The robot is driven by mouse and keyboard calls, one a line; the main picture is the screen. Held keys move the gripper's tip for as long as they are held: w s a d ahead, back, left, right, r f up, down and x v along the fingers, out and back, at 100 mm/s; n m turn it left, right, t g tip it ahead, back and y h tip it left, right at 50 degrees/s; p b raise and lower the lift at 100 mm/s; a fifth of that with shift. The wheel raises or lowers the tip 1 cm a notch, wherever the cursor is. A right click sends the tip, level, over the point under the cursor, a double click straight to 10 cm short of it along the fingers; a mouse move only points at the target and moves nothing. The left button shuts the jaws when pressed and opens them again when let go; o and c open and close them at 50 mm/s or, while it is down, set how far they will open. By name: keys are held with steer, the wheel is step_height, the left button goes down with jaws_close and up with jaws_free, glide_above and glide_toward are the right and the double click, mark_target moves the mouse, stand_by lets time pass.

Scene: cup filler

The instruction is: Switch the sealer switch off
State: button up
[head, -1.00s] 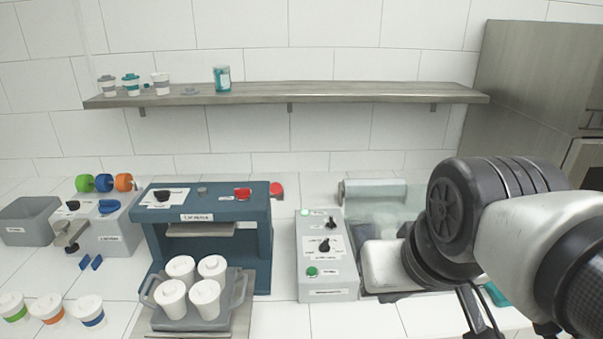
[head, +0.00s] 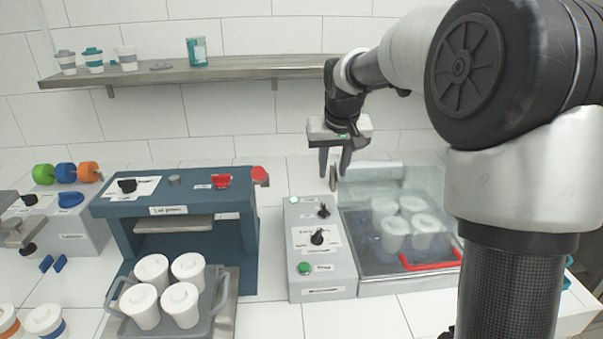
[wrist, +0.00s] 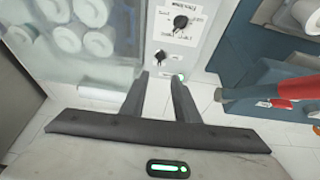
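The grey sealer control box (head: 318,262) stands between the blue press and the clear-covered sealer (head: 405,230). A small black switch (head: 323,211) sits near its back edge beside a lit green lamp (head: 293,200). A black knob (head: 317,237) and a green button (head: 304,268) lie nearer the front. My gripper (head: 334,172) hangs fingers down behind and above the box, open and empty. In the wrist view the switch (wrist: 160,56) appears just beyond and between the fingertips (wrist: 159,76), apparently untouched. The lamp (wrist: 180,77) is partly beside one finger.
Several white cups sit under the sealer's clear cover, with a red handle (head: 431,262) in front. The blue press (head: 185,245) has a red knob (head: 221,181); a grey tray (head: 212,311) of lidded cups stands before it. A shelf (head: 230,67) runs along the wall.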

mark_target(324, 207)
steer(key=x, duration=0.6)
steer(key=w+x, duration=0.1)
steer(key=x, duration=1.2)
steer(key=shift+w+a, duration=0.1)
steer(key=shift+w, duration=0.25)
jaws_close()
